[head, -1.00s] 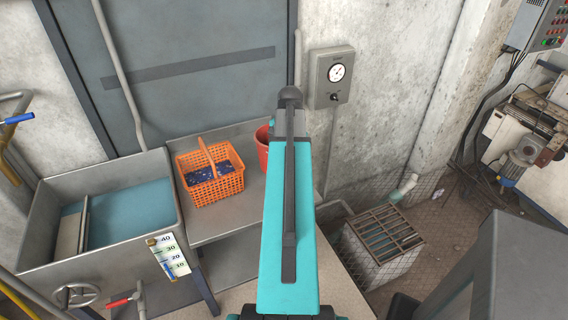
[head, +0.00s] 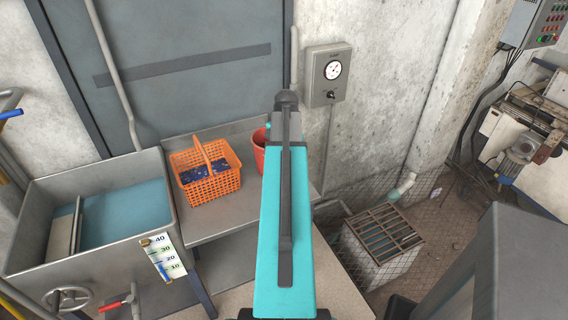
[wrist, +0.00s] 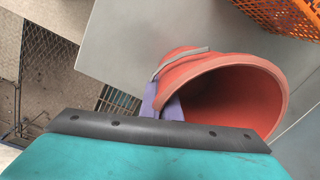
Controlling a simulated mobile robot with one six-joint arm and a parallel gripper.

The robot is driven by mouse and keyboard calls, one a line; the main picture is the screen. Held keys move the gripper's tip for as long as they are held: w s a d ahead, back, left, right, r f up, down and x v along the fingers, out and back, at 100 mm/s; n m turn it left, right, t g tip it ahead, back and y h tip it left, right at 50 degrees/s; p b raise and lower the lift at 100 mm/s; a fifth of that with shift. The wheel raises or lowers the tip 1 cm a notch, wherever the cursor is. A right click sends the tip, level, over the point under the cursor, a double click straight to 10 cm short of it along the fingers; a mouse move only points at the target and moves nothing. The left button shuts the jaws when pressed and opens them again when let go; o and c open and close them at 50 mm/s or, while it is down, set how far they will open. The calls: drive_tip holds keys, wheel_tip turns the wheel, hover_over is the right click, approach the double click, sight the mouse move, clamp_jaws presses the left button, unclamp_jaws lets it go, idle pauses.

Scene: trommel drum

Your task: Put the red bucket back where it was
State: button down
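The red bucket (head: 259,150) shows in the head view only as a sliver left of my teal arm, over the right end of the grey metal bench (head: 228,225). In the wrist view the bucket (wrist: 225,98) has its open mouth towards the camera, with a grey handle along its side. My gripper (wrist: 163,106) has pale purple fingers, one outside and one inside the rim, shut on the bucket wall. In the head view my arm hides the gripper. I cannot tell whether the bucket's base touches the bench.
An orange basket (head: 214,185) with dark blue contents stands on the bench left of the bucket. A water-filled sink (head: 25,250) is further left. A gauge box (head: 328,75) is on the wall. A grated box (head: 380,245) stands on the floor at right.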

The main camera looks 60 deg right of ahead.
drive_tip(key=shift+f, duration=0.1)
idle(0.3)
drive_tip(key=c, duration=2)
unclamp_jaws()
drive_tip(key=shift+r, duration=0.2)
wheel_tip(320, 180, up, 12)
drive_tip(key=b, duration=0.1)
drive_tip(key=shift+s, duration=0.35)
drive_tip(key=shift+a+f, duration=0.1)
drive_tip(key=shift+f, duration=0.05)
